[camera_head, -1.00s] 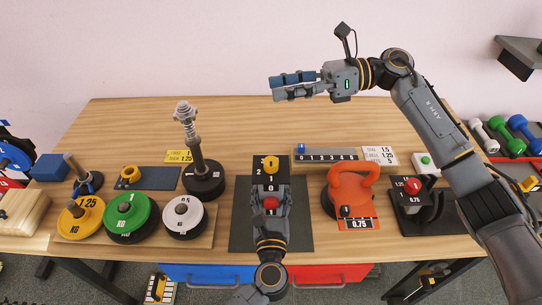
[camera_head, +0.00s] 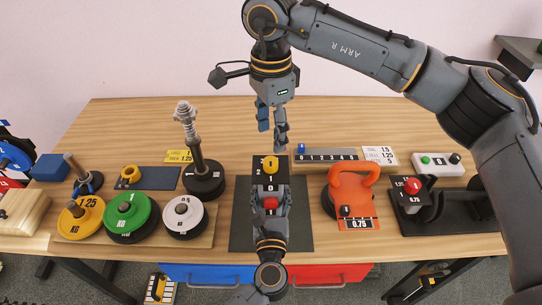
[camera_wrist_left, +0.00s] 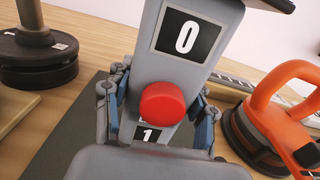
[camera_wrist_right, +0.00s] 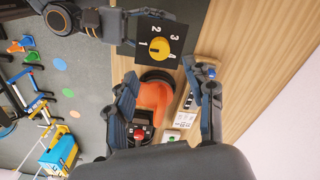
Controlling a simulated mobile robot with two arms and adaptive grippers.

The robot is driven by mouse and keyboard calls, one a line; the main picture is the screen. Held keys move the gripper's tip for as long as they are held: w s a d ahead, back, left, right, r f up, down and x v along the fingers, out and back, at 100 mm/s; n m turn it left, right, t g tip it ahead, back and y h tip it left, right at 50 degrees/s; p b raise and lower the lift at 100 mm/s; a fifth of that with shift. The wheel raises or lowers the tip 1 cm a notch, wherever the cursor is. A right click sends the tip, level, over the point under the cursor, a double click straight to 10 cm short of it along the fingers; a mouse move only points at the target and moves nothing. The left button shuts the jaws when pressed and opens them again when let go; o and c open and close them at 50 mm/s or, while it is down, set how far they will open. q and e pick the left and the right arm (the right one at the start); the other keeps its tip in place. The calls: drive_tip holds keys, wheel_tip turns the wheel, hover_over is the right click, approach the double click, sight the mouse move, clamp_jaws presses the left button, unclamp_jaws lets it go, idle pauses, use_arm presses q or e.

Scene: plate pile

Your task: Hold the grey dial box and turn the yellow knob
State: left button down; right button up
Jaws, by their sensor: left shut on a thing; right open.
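The grey dial box (camera_head: 270,180) stands on the dark mat in the middle of the table. Its black top carries the yellow knob (camera_head: 270,164); the right wrist view shows the knob (camera_wrist_right: 160,46) with numbers around it. Its front shows a 0 window (camera_wrist_left: 187,36) and a red button (camera_wrist_left: 162,102) in the left wrist view. My left gripper (camera_head: 270,203) is shut on the box, with a finger on each side. My right gripper (camera_head: 272,130) is open and empty, pointing down above and behind the box, apart from the knob.
Weight plates (camera_head: 125,213) and a spring post (camera_head: 193,150) stand to the left. The table behind the box is mostly clear.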

sight(271, 161)
wheel_tip(271, 161, down, 8)
drive_tip(key=shift+f, duration=0.1)
drive_tip(key=shift+c, duration=0.2)
clamp_jaws()
